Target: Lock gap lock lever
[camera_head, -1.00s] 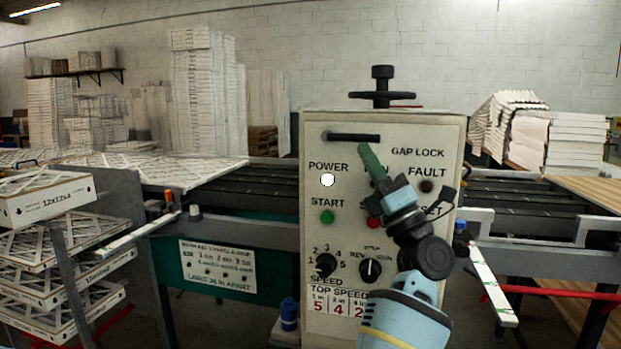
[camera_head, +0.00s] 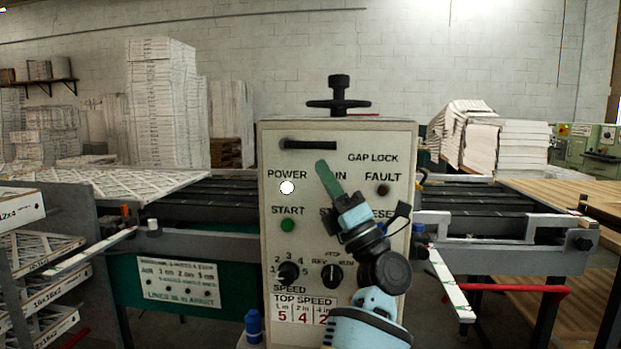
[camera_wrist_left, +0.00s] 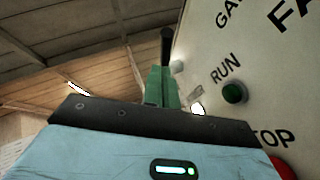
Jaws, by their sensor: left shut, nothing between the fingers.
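The gap lock lever (camera_head: 310,145) is a short black bar, lying nearly horizontal near the top of the white control panel (camera_head: 340,222), left of the GAP LOCK label. My left gripper (camera_head: 322,167), with green fingers, is in front of the panel, just below the lever's right part. Its fingers are shut together and empty. In the left wrist view, the green fingers (camera_wrist_left: 162,85) point up, and a dark rod (camera_wrist_left: 167,45), seemingly the lever, shows beyond their tips. I cannot tell whether they touch. My right gripper is not in view.
The panel carries a green START button (camera_head: 288,225), a fault lamp (camera_head: 383,189) and two knobs below. A black screw handle (camera_head: 338,100) stands above the box. A green RUN button (camera_wrist_left: 233,93) is close beside the fingers in the left wrist view. Conveyor rails flank the box.

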